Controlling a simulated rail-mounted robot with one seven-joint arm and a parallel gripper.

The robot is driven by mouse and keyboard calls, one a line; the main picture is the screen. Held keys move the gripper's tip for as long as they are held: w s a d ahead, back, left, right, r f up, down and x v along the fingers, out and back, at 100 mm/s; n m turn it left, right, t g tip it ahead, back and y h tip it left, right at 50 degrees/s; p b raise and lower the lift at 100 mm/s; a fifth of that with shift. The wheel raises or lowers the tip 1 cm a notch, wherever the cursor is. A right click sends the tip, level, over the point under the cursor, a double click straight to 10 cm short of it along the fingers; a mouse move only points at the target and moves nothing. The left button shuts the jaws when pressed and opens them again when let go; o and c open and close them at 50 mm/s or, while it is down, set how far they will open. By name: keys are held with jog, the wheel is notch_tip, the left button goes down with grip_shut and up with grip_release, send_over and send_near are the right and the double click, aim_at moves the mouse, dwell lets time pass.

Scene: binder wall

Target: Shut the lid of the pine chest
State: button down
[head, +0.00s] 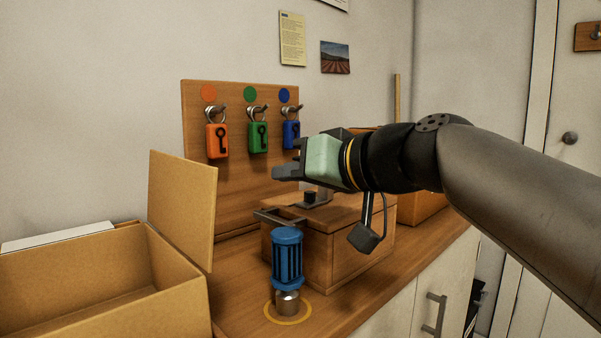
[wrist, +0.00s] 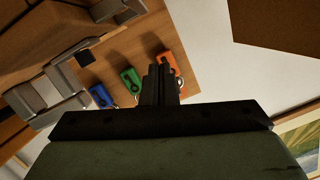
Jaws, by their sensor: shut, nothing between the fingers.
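The pine chest (head: 305,256) stands on the counter in the middle of the head view. Its lid (head: 345,210) lies about level over the box, with a grey bar handle (head: 278,217) at its left edge. I cannot tell whether a thin gap is left under the lid. My arm hides the chest's back right part. My gripper (head: 282,172) is shut and empty, pointing left above the chest and apart from it. In the wrist view my shut fingers (wrist: 158,85) show in the middle.
Orange (head: 217,141), green (head: 258,137) and blue (head: 291,133) padlocks hang on a wooden board behind. A blue caged handle (head: 287,260) stands upright before the chest. An open cardboard box (head: 165,285) with a raised flap is at left.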

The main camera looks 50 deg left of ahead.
notch_tip(320, 180, up, 5)
jog(key=p, duration=0.4)
jog(key=b+v, duration=0.1)
jog(key=v, duration=0.8)
jog(key=shift+s+d+f, duration=0.3)
jog(key=shift+d, duration=0.25)
jog(key=shift+w, duration=0.1)
